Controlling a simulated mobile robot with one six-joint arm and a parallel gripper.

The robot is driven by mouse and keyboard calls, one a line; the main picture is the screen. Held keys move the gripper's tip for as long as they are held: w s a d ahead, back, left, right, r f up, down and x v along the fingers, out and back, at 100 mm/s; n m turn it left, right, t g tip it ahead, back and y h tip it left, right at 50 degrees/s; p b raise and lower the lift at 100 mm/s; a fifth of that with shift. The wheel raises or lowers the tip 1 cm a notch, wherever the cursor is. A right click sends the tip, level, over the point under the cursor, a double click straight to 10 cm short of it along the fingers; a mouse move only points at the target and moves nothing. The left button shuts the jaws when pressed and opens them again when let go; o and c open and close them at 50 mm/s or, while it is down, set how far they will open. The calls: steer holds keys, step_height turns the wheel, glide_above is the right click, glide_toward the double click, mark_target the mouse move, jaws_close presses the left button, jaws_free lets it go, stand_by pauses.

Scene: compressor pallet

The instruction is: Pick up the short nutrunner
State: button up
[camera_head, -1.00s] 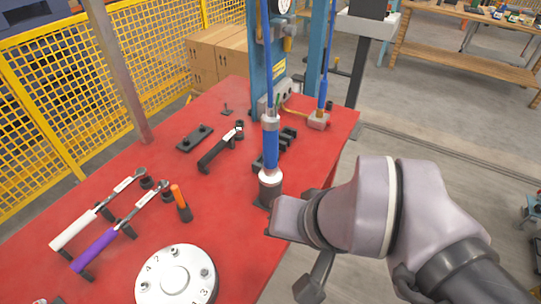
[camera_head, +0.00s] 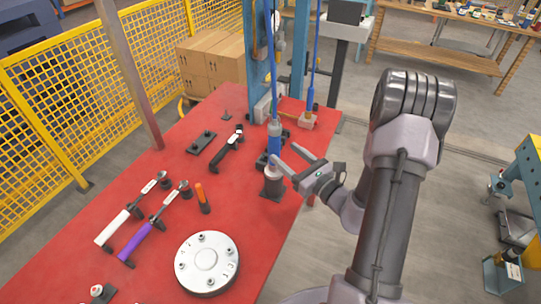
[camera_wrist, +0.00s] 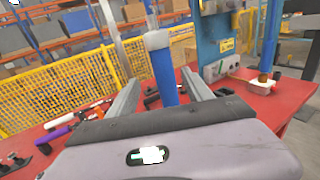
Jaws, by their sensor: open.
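A blue nutrunner (camera_head: 274,147) with a grey top stands upright in a dark holder (camera_head: 272,187) near the right edge of the red table, with a blue hose rising from it. My gripper (camera_head: 284,156) is open beside it on the right, its fingers pointing left toward the blue body. In the wrist view the nutrunner (camera_wrist: 165,75) stands between the two spread finger tips (camera_wrist: 163,80); its lower end is hidden behind my gripper body. A second, slimmer blue tool (camera_head: 309,101) hangs over a grey block farther back. I cannot tell by label which is short.
A blue post (camera_head: 257,60) rises at the table's far end. A black-handled wrench (camera_head: 228,148), white (camera_head: 125,221) and purple (camera_head: 142,239) torque wrenches, an orange-handled tool (camera_head: 201,196) and a round metal flange (camera_head: 207,262) lie on the red table (camera_head: 80,275). Yellow fencing (camera_head: 60,120) stands at left.

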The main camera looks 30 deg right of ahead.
mark_target(276, 146)
steer(key=x, duration=0.4)
steer(key=shift+w+a, duration=0.1)
steer(key=shift+w, duration=0.15)
steer(key=x, duration=0.3)
steer(key=b+x, duration=0.1)
steer(key=x, duration=0.1)
steer(key=shift+w+d+f, duration=0.1)
steer(key=shift+w+d, duration=0.15)
steer(key=shift+w, duration=0.1)
steer(key=shift+s, duration=0.1)
steer(key=shift+c, duration=0.2)
jaws_close()
